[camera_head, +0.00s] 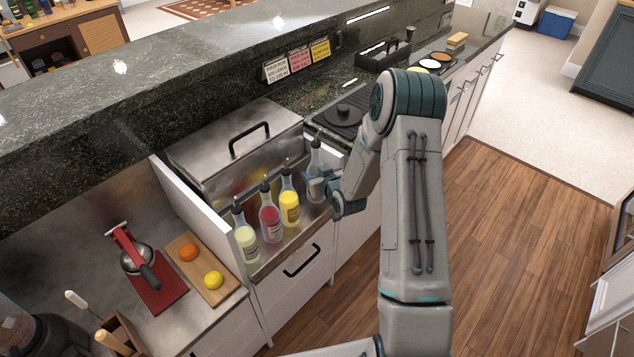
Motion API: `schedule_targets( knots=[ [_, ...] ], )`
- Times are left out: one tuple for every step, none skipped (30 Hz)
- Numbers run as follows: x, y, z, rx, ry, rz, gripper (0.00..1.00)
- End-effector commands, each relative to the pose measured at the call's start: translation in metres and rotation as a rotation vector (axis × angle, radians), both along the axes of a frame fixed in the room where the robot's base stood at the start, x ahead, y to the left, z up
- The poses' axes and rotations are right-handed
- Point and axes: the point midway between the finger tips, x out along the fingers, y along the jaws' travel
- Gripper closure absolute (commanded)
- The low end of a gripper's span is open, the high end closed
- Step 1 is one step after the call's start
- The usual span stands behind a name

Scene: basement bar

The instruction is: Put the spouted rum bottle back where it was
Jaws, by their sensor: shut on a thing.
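The spouted rum bottle (316,160), clear with a dark pour spout, is upright at the right end of a row of bottles. Its label cannot be read. My gripper (319,186) is shut on its body from the right. The bottle's lower part is partly hidden by my gripper, and I cannot tell whether its base touches the rail. Left of it in the metal speed rail (262,272) stand a yellow spouted bottle (289,208), a red one (270,223) and a pale yellow one (246,243).
A steel ice bin lid (215,150) with a black handle lies behind the bottles. A white side panel (192,207) bounds the rail on the left. A cutting board (186,248) with fruit and a red-based juicer (157,292) are farther left. The wooden floor (520,230) at right is clear.

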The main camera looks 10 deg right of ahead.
Motion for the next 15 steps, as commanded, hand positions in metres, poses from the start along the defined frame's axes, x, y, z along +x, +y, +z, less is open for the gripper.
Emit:
schedule_targets(
  knots=[
    [0.000,0.000,-0.003,0.001,0.000,0.000,0.85],
    [0.000,0.000,-0.006,0.001,0.001,0.000,0.85],
    [0.000,0.000,-0.012,0.001,0.003,-0.001,0.85],
    [0.000,0.000,-0.016,0.001,0.003,0.000,0.85],
    [-0.001,0.000,-0.020,0.001,0.002,-0.001,0.85],
    [0.000,0.000,-0.025,0.001,0.002,-0.001,0.85],
    [0.000,0.000,-0.028,0.002,0.001,-0.001,0.85],
    [0.000,0.000,-0.031,0.001,0.002,-0.001,0.85],
    [0.000,0.000,-0.034,0.001,0.001,0.000,0.85],
    [0.000,0.000,-0.036,0.000,0.000,0.000,0.85],
    [0.000,0.000,-0.037,0.000,0.000,0.000,0.85],
    [0.000,0.000,-0.038,0.000,-0.001,0.000,0.85],
    [0.000,0.000,-0.039,-0.001,-0.001,0.000,0.85],
    [0.000,0.000,-0.039,-0.001,-0.001,0.000,0.85],
    [0.000,0.000,-0.039,-0.001,-0.001,0.000,0.85]
  ],
)
